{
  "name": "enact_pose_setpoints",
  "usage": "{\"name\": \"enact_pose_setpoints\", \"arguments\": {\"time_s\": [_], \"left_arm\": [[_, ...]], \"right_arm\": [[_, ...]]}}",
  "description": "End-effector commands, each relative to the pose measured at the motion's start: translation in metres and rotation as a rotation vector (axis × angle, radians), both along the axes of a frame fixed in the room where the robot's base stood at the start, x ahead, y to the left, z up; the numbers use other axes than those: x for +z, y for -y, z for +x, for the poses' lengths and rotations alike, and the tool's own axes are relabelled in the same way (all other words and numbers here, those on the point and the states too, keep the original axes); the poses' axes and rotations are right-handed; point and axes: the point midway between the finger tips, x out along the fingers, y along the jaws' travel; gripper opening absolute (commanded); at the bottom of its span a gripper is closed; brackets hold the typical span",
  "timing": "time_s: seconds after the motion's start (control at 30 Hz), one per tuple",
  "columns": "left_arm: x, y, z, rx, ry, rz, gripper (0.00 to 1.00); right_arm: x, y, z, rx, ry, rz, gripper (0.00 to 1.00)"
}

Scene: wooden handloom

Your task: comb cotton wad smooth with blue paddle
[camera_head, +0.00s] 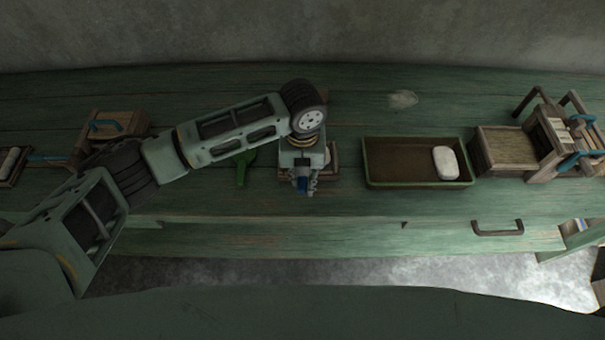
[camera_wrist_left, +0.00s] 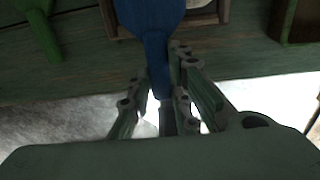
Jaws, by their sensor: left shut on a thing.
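My left gripper (camera_head: 301,178) hangs over the front middle of the green bench. It is shut on the handle of the blue paddle (camera_head: 303,187). In the left wrist view the paddle (camera_wrist_left: 150,14) shows its broad blue part beyond my fingers (camera_wrist_left: 162,98), above part of a wooden frame (camera_wrist_left: 207,14). In the head view my wrist and gripper cover most of that frame (camera_head: 332,160). A rounded white wad (camera_head: 446,162) lies at the right of the dark green-rimmed tray (camera_head: 400,184). A flat pale wad (camera_head: 403,98) lies behind the tray.
A green paddle (camera_head: 243,168) lies left of my gripper. Right of the tray stand a wooden box (camera_head: 507,150) and a small wooden loom (camera_head: 555,140). A wooden block with a blue handle (camera_head: 110,124) is at the left. The bench behind the tray is mostly clear.

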Motion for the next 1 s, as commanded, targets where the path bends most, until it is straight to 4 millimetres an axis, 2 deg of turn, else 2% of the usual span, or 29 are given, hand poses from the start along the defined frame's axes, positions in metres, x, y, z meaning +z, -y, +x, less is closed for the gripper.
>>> {"name": "enact_pose_setpoints", "arguments": {"time_s": [0.33,0.8,1.0], "left_arm": [[-0.002,0.002,0.000,-0.001,0.000,-0.001,0.00],[-0.005,0.045,-0.001,-0.003,-0.001,-0.001,0.00],[-0.005,0.051,-0.001,-0.002,-0.002,0.000,0.00]], "right_arm": [[-0.001,-0.001,0.000,0.001,0.000,0.001,0.40],[-0.007,0.003,0.000,0.002,0.000,-0.003,0.40],[-0.008,0.004,0.000,0.002,0.000,-0.005,0.40]]}}
